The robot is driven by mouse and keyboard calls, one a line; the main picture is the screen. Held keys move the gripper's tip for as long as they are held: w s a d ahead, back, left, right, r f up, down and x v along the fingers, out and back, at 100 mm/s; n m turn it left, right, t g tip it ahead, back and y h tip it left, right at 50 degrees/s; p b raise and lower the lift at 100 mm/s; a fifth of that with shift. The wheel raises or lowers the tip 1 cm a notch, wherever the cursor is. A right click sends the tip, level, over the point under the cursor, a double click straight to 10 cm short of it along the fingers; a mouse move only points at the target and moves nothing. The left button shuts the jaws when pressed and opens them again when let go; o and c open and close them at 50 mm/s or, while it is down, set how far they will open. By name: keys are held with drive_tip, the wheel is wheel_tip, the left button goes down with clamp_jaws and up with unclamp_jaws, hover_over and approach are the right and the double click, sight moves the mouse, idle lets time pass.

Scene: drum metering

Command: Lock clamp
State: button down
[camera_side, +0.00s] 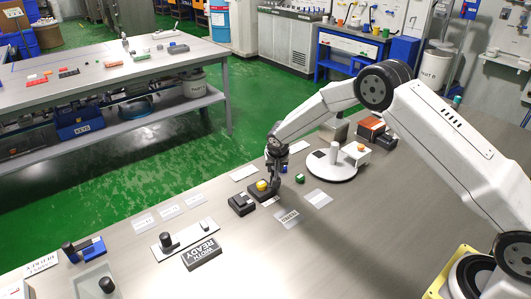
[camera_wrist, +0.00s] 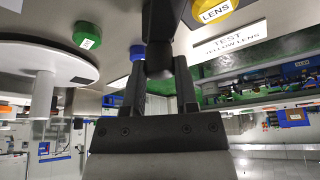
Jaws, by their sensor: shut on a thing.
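My gripper (camera_side: 273,187) is low over the bench in the side view, beside the yellow lens (camera_side: 262,185) on a dark block. In the wrist view my gripper (camera_wrist: 159,70) has its fingers closed on a dark upright piece (camera_wrist: 158,58), seemingly the clamp handle. Its upper part runs out of the top of the picture. The yellow lens (camera_wrist: 212,12) shows just right of the fingers, above the "TEST YELLOW LENS" label (camera_wrist: 230,40). Whether the clamp is locked cannot be told; my gripper hides part of it in the side view.
A round white stand (camera_side: 332,166) with a post is right of my gripper. A black block (camera_side: 241,204) and a "WORK READY" block (camera_side: 202,253) are to the left. The right front bench is clear.

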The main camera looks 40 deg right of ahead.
drive_tip(key=m+g+h, duration=0.1)
drive_tip(key=m, duration=0.3)
drive_tip(key=shift+a, duration=0.1)
drive_tip(key=shift+w+m+g+h, duration=0.1)
drive_tip(key=shift+m+g+h, duration=0.45)
drive_tip(key=shift+m, duration=1.65)
drive_tip(key=shift+g+y, duration=0.25)
drive_tip(key=shift+g, duration=0.1)
drive_tip(key=shift+c, duration=1.9)
unclamp_jaws()
drive_tip(key=shift+r, duration=0.1)
drive_tip(key=v, duration=0.7)
drive_tip(key=shift+a+r, duration=0.2)
drive_tip(key=shift+r, duration=0.05)
